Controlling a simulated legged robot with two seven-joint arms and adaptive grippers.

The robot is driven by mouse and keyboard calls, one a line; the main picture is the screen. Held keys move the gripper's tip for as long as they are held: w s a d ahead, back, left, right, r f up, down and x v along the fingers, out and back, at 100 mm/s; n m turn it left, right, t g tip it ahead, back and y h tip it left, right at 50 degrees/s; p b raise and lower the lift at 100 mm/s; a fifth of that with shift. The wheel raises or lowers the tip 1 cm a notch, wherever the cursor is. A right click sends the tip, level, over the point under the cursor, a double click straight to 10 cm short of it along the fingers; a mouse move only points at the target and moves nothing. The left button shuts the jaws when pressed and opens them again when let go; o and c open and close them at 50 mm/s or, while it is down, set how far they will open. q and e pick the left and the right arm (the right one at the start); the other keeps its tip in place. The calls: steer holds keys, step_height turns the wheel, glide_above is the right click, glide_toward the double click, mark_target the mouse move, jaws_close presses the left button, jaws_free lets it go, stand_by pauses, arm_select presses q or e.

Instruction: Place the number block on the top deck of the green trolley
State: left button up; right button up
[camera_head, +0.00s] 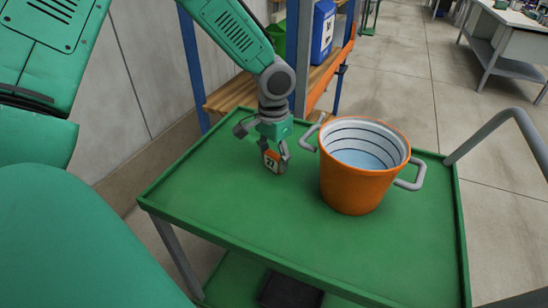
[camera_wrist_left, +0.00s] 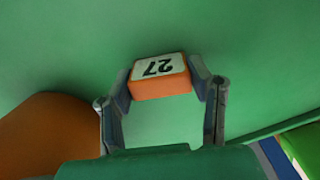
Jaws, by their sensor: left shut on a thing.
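The number block (camera_head: 271,161) is orange with a white face marked 27, and it also shows in the left wrist view (camera_wrist_left: 160,78). My left gripper (camera_head: 274,154) is shut on it, with one finger on each side in the wrist view (camera_wrist_left: 161,85). The block is at or just above the top deck of the green trolley (camera_head: 230,190), left of the orange bucket; I cannot tell whether it touches the deck. My right gripper is not in view.
An orange bucket (camera_head: 352,189) with grey handles and pale liquid stands on the deck. A wooden shelf with blue posts (camera_head: 191,62) stands behind the trolley. The front and left of the deck are clear. A dark object (camera_head: 290,291) lies on the lower deck.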

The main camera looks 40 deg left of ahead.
mark_target(274, 155)
arm_select(q)
steer(key=o, duration=1.1)
steer(key=shift+f, duration=0.1)
steer(key=shift+o, duration=0.2)
step_height(274, 155, up, 12)
steer(key=p, duration=0.2)
steer(key=shift+p, duration=0.35)
